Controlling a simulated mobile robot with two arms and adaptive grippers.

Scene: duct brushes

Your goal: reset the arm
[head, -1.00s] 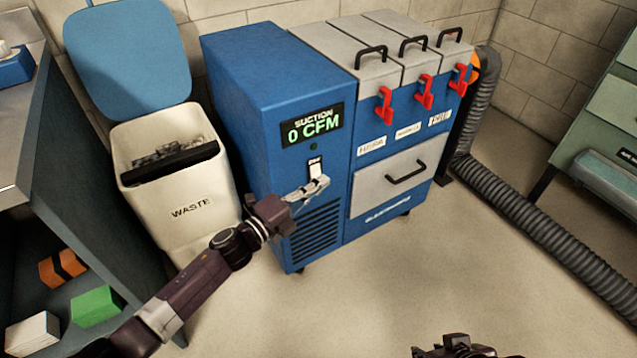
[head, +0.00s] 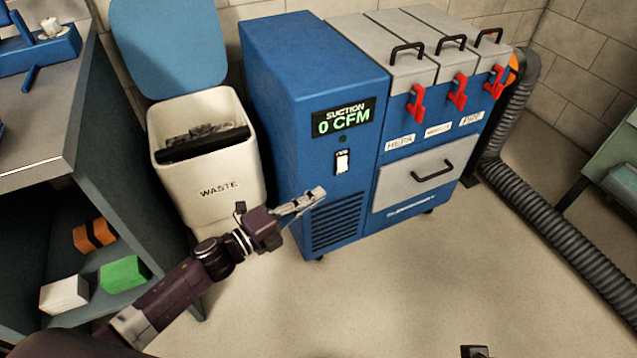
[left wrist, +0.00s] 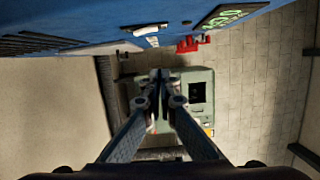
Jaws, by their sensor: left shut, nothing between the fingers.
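My left gripper (head: 316,194) is shut and empty. In the head view it is in front of the blue suction unit (head: 285,110), below and left of its white rocker switch (head: 342,162) and apart from the switch. In the left wrist view the two fingers (left wrist: 160,76) meet at their tips with nothing between them. The unit's blue side fills the top of that view. A small dark part of my right arm (head: 475,351) shows at the bottom edge; its fingers cannot be made out.
The display (head: 343,118) reads 0 CFM. An open waste bin (head: 215,180) stands left of the unit, beside a workbench (head: 50,130) with blocks on its lower shelf. A grey hose (head: 540,210) runs along the right. The floor in front is clear.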

